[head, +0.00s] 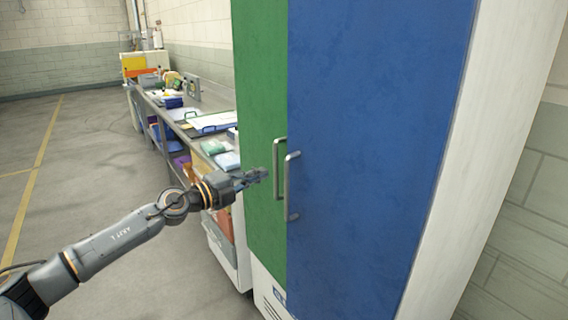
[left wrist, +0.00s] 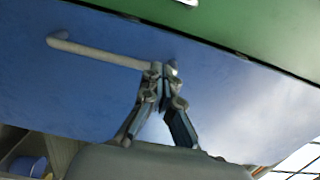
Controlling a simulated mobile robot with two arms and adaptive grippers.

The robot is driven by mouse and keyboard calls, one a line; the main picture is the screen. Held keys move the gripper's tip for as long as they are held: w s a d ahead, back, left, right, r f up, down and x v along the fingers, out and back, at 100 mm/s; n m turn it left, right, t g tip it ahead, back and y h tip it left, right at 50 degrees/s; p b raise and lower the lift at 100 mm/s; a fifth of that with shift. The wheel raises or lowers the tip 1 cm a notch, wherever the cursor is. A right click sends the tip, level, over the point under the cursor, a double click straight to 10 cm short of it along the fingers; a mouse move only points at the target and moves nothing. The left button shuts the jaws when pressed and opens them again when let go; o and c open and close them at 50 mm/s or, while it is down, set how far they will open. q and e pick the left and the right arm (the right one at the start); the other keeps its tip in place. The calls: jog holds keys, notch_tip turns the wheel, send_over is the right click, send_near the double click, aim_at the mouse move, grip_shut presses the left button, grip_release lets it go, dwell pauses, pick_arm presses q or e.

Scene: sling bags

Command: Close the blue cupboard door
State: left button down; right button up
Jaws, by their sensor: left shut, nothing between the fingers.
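The blue cupboard door (head: 370,140) fills the middle right of the head view, beside the green door (head: 262,80). A thin seam runs between them; I cannot tell whether the blue door is fully flush. Its grey bar handle (head: 288,190) stands near its left edge. My left gripper (head: 262,175) is shut and empty, just left of the handles in the head view. In the left wrist view its fingertips (left wrist: 160,75) overlap one end of the blue door's handle (left wrist: 95,52); contact is unclear. My right gripper is not in view.
The green door has its own handle (head: 278,168) close by. A long workbench (head: 165,105) with boxes and trays stands behind my left arm. The floor (head: 90,150) at left is clear. The cupboard's white side (head: 490,150) faces the wall at right.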

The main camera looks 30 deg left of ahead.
aim_at(292, 161)
pick_arm(q)
jog(key=p+x, duration=0.3)
jog(key=x, duration=0.5)
jog(key=shift+w+d, duration=0.1)
jog(key=shift+w, duration=0.3)
jog(key=shift+w+f, duration=0.1)
jog(key=shift+w, duration=0.05)
